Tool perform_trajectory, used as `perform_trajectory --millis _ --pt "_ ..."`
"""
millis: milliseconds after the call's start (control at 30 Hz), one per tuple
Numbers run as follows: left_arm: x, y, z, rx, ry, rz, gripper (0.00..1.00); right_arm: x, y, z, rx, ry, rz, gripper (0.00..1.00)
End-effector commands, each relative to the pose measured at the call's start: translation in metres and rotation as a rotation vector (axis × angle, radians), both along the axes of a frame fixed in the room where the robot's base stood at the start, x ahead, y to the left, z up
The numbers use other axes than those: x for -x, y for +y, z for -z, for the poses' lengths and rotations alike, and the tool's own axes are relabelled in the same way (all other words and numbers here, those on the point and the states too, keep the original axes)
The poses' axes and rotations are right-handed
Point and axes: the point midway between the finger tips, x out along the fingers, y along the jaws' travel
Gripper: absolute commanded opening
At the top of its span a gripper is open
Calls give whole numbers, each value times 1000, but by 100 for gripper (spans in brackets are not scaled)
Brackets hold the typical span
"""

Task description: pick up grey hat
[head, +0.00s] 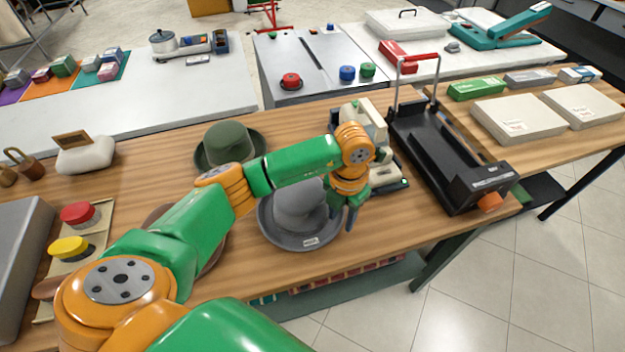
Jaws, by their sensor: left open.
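The grey hat (275,225) lies brim down on the wooden table, near its front edge, with a small white tag on its front brim. My green and orange left arm passes over it and hides part of its crown. My left gripper (343,217) points down at the right side of the hat, with its dark fingers open at the brim's right edge. I cannot tell whether a finger touches the brim. My right gripper is not in view.
A green hat (228,143) stands behind the grey one. A brown hat is mostly hidden under my arm. A beige machine (362,122) and a black stand with a metal handle (440,155) are to the right. Red and yellow buttons (70,248) are at left.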

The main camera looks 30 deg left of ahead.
Motion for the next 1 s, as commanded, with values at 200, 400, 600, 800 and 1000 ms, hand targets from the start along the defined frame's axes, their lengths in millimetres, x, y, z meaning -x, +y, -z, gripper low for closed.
perform_trajectory --millis 200,400,600,800,1000 --pt "3 4 40 2 7 2 41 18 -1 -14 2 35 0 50" --pt "2 4 47 2 4 3 41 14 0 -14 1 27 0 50" --pt "2 4 47 3 4 3 3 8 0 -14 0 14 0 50" --pt "2 4 47 3 4 3 0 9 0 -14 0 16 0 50" --pt "2 4 46 3 4 3 0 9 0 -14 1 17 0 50"
